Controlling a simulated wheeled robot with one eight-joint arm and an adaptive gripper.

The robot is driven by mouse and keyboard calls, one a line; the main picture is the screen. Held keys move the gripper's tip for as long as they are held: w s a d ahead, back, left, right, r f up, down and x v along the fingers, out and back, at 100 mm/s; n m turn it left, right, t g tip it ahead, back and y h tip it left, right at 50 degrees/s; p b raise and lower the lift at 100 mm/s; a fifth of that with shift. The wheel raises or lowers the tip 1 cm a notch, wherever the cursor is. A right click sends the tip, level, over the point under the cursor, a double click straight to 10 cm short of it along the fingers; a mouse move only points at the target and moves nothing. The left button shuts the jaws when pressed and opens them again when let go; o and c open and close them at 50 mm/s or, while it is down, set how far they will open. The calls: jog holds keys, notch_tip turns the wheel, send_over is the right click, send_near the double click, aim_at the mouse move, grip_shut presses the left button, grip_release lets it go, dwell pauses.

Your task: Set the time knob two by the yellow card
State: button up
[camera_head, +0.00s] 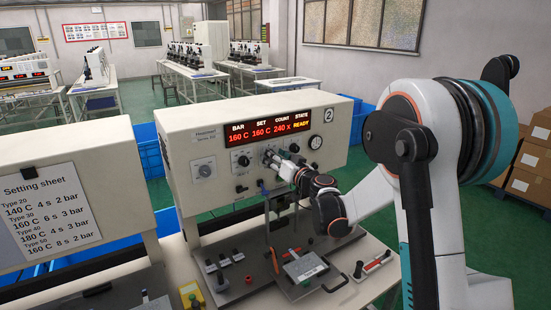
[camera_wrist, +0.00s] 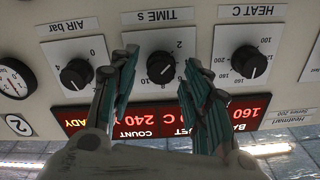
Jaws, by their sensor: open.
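The black time knob (camera_wrist: 160,67) sits on a white dial plate under an upside-down "TIME s" label in the wrist view. Its pale pointer mark slants towards the lower right of that picture; the exact reading is unclear. My gripper (camera_wrist: 158,62) is open, with one finger on each side of this knob; contact cannot be told. In the head view my gripper (camera_head: 270,157) is at the panel of press 2 (camera_head: 220,140) and hides the time knob.
The heat knob (camera_wrist: 249,62) and air knob (camera_wrist: 76,74) flank the time dial closely. The display (camera_head: 267,131) reads 160 C, 160 C, 240 x, READY. A setting sheet (camera_head: 48,205) is on the left machine. A tool block (camera_head: 305,266) and a red-handled tool (camera_head: 373,263) are below.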

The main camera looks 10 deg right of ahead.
grip_shut()
jog(key=shift+m, duration=0.3)
jog(key=shift+f+m+b, duration=0.2)
jog(key=shift+m+b, duration=1.4)
jog(key=shift+m, duration=4.9)
jog(key=shift+f+m+b, duration=0.2)
jog(key=shift+m+b, duration=1.35)
jog(key=shift+m, duration=4.95)
